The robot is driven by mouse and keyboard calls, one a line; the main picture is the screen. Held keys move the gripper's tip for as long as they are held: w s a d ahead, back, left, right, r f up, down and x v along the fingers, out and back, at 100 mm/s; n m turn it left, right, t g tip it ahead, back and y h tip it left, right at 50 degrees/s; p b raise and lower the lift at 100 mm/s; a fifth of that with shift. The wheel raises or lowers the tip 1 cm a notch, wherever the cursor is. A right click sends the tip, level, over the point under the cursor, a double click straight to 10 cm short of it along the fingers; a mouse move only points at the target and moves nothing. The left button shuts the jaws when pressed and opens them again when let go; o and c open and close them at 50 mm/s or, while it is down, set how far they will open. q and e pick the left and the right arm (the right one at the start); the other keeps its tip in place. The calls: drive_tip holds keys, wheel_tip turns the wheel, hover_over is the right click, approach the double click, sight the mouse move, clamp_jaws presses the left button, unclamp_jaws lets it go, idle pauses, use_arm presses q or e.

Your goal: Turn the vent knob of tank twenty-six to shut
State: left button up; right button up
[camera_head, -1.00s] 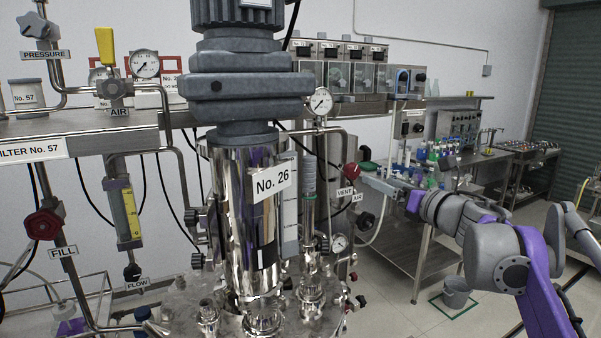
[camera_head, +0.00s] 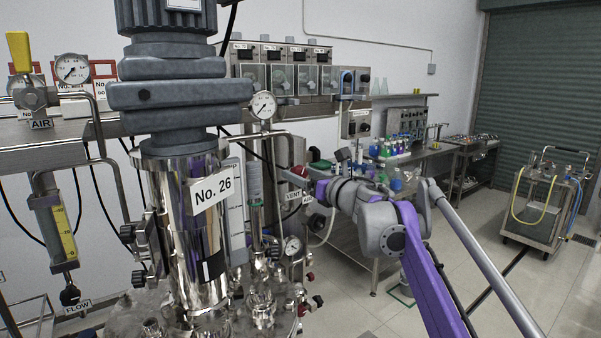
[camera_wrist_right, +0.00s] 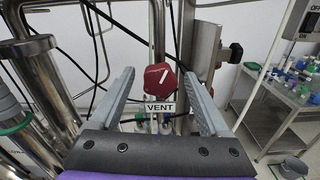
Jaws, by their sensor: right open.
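The tank marked No. 26 (camera_head: 183,225) is a shiny steel vessel with a grey motor on top, left of centre in the head view. Its red vent knob (camera_wrist_right: 160,80) has a white mark slanting up to the right, and a VENT label (camera_wrist_right: 160,107) sits below it. In the head view the knob (camera_head: 299,173) is small and partly hidden by my right gripper. My right gripper (camera_wrist_right: 160,75) is open. Its fingers lie on the left and right of the knob, with visible gaps; I cannot tell whether the tips reach its depth. My left gripper is out of view.
A pressure gauge (camera_head: 263,105) and bent pipes stand close to the knob. A bench with bottles (camera_head: 392,148) stands behind. The floor at right is open before a hose cart (camera_head: 541,205).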

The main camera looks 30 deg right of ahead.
drive_tip(key=shift+w, duration=0.45)
drive_tip(key=shift+c, duration=0.3)
clamp_jaws()
